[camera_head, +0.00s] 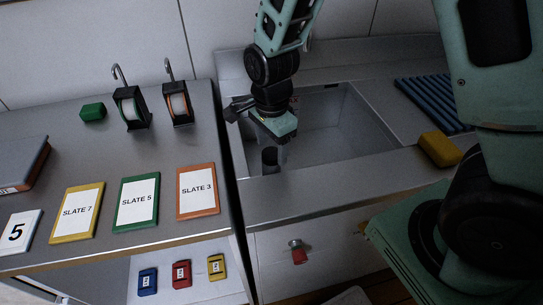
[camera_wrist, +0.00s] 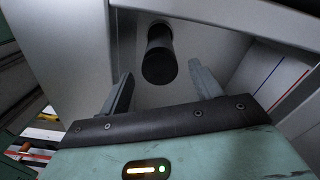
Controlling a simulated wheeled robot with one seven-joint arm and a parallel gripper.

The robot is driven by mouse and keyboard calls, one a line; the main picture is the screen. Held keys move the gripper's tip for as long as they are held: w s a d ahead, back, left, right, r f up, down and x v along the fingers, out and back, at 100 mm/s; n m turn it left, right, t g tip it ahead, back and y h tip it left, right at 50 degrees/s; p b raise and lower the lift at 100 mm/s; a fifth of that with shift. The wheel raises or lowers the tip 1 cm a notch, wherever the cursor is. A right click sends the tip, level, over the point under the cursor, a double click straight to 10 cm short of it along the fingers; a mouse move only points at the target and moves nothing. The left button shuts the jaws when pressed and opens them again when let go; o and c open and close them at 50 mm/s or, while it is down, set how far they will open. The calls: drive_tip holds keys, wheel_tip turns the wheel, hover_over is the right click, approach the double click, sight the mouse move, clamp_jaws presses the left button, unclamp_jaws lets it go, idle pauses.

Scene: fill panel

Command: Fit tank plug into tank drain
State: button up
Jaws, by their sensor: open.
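The grey tank (camera_head: 335,125) is a rectangular basin sunk in the counter on the right. A black cylinder (camera_head: 270,157), which looks like the tank plug, is inside it near the front left; it also shows in the wrist view (camera_wrist: 159,55). I cannot tell whether it sits in the drain, and no drain opening shows. My gripper (camera_wrist: 163,76) is open, with its two fingers apart and the cylinder showing beyond and between their tips. In the head view my gripper (camera_head: 278,145) reaches down into the tank, close to the cylinder. No contact is clear.
The tank walls stand close around my gripper. A yellow block (camera_head: 439,149) and blue ribbed mat (camera_head: 432,101) lie right of the tank. The left counter holds slates (camera_head: 137,203), two spool holders (camera_head: 131,108) and a green block (camera_head: 93,112). A red knob (camera_head: 299,254) projects below the tank.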

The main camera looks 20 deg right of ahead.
wheel_tip(320, 180, up, 6)
drive_tip(key=shift+r, duration=0.15)
drive_tip(key=s+a+r+n, duration=0.3)
drive_tip(key=s+n, duration=0.6)
drive_tip(key=n, duration=0.2)
drive_tip(key=s+a+r+n, duration=0.3)
drive_tip(key=s+n, duration=0.7)
drive_tip(key=n, duration=0.2)
drive_tip(key=shift+r+n+y, duration=0.25)
drive_tip(key=shift+n+y, duration=0.05)
drive_tip(key=shift+a, duration=0.1)
